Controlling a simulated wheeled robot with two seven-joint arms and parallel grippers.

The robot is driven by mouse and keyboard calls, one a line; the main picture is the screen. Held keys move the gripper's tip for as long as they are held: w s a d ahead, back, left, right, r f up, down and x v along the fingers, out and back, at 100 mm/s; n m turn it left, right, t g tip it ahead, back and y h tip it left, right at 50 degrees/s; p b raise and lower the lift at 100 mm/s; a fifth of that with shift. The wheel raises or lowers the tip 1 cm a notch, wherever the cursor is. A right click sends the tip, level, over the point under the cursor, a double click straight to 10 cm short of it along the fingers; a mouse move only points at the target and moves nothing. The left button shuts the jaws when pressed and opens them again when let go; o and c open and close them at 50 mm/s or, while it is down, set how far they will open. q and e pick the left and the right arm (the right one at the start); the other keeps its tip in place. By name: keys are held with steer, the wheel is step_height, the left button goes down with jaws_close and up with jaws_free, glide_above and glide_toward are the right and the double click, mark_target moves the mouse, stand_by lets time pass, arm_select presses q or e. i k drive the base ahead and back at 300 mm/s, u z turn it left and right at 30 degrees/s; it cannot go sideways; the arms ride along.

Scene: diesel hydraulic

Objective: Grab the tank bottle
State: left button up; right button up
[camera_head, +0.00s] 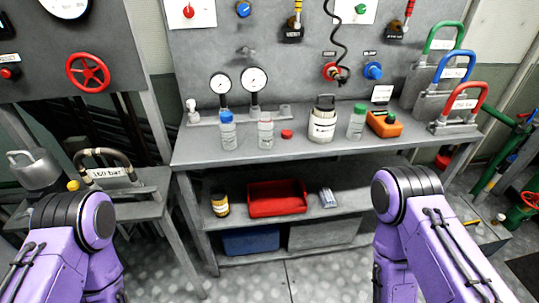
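Several bottles stand upright on the grey workbench (200,152). A white canister-like bottle with a black top and a label (322,124) is right of the middle. A clear bottle with a blue cap (228,134) and one with a red cap (265,134) stand left of it. A clear bottle with a green cap (356,124) stands to its right. The labels are too small to read, so I cannot tell which is the tank bottle. My two purple arms show at the lower left and lower right, in front of the bench. Neither gripper is visible.
Gauges (254,79) stand behind, and coloured lever handles (468,100) at the right end. The lower shelf holds a red tray (277,198). The bench's front strip is clear.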

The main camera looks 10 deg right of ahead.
mark_target(265, 126)
steer(key=u, duration=0.1)
steer(key=k, duration=0.5)
steer(key=z, duration=0.9)
steer(key=i, duration=1.6)
steer(key=u, duration=0.8)
